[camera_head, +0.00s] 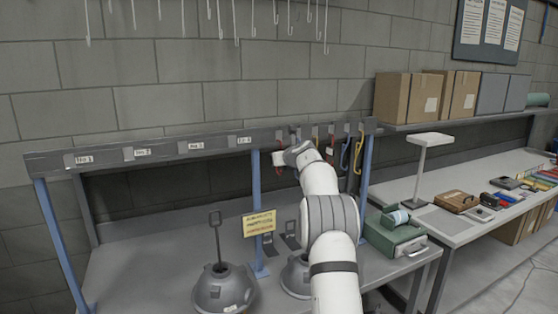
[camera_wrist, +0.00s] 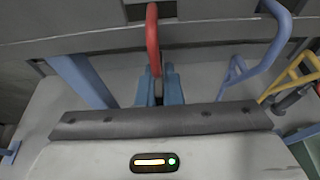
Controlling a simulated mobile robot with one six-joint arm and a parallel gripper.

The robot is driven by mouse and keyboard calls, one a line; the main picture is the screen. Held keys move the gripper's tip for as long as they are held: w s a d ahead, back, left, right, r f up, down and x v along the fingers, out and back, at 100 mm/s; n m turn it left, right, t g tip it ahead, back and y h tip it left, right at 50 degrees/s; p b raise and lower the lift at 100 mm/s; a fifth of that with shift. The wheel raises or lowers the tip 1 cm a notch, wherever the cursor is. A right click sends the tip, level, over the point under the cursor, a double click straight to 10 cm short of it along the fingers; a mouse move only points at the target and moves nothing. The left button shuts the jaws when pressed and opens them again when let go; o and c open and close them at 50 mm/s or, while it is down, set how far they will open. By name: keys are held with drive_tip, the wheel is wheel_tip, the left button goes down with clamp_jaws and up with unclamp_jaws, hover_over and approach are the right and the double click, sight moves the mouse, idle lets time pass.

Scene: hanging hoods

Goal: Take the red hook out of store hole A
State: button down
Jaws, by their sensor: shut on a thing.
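The red hook (camera_wrist: 152,38) stands upright in the middle of the wrist view, its curved top in front of the grey rail (camera_wrist: 222,30). My gripper (camera_wrist: 158,82) is shut on the lower part of the red hook, with a blue-grey finger on each side. In the head view my gripper (camera_head: 289,156) is at the rail, just right of the blue post, and a small red part of the hook (camera_head: 279,169) shows beside it. Store hole A is hidden, and I cannot tell whether the hook's upper end is in it.
A blue hook (camera_wrist: 273,38) and a yellow hook (camera_wrist: 292,78) hang right of the red one. Two grey hoods, the left one (camera_head: 223,290) and the right one (camera_head: 294,279), stand on the bench below. A yellow sign (camera_head: 259,224) and green case (camera_head: 397,240) are near my arm.

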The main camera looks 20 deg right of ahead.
drive_tip(key=shift+r+p, duration=1.05)
drive_tip(key=shift+r, duration=0.3)
drive_tip(key=shift+s+d+b, duration=0.1)
drive_tip(key=shift+s+b, duration=1.65)
drive_tip(key=shift+s, duration=0.05)
drive_tip(key=s+b, duration=0.6)
drive_tip(key=s, duration=0.4)
drive_tip(key=shift+d+r+b, duration=0.2)
drive_tip(key=shift+b, duration=0.1)
